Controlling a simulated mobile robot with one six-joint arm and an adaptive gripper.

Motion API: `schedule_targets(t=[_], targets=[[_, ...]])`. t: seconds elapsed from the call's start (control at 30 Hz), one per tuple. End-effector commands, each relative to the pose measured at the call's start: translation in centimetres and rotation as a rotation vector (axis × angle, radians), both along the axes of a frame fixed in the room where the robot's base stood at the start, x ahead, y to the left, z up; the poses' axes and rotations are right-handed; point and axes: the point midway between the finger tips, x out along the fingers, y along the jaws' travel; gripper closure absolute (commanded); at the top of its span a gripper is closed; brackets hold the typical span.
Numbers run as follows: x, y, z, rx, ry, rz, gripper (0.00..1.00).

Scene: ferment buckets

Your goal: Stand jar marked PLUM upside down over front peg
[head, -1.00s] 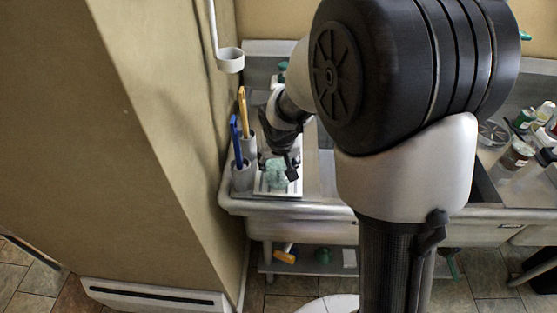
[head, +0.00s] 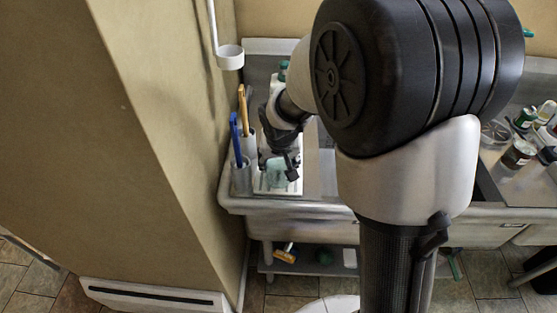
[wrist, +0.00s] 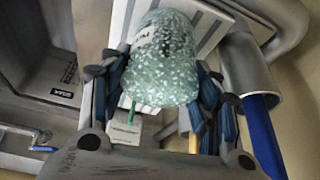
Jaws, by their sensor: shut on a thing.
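A pale green speckled glass jar (wrist: 165,70) fills the upper middle of the wrist view. Dark lettering on its side shows only in part, and I cannot read the whole word. My gripper (wrist: 158,88) is shut on the jar, with a finger on each side. In the head view the jar (head: 275,179) shows below my gripper (head: 279,158), over the white slatted rack (head: 294,187) at the sink's left end. I cannot make out the front peg or tell whether the jar touches the rack.
A grey cup (head: 241,180) with a blue-handled brush (head: 235,140) stands left of the rack, with a yellow-handled brush (head: 243,105) behind. The wall is close on the left. A white ladle-like cup (head: 230,58) hangs there. Bottles and jars (head: 520,152) stand far right.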

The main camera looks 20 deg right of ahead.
Motion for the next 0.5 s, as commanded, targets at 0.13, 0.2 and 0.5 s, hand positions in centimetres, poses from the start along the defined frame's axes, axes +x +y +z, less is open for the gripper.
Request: schedule_targets(t=[0.13,0.2,0.5], targets=[[0.02,0.00,-0.27,0.000,-0.001,0.000,0.72],[0.02,0.00,-0.38,0.000,-0.001,0.000,0.72],[0.00,0.00,-0.38,0.000,0.000,0.000,0.27]])
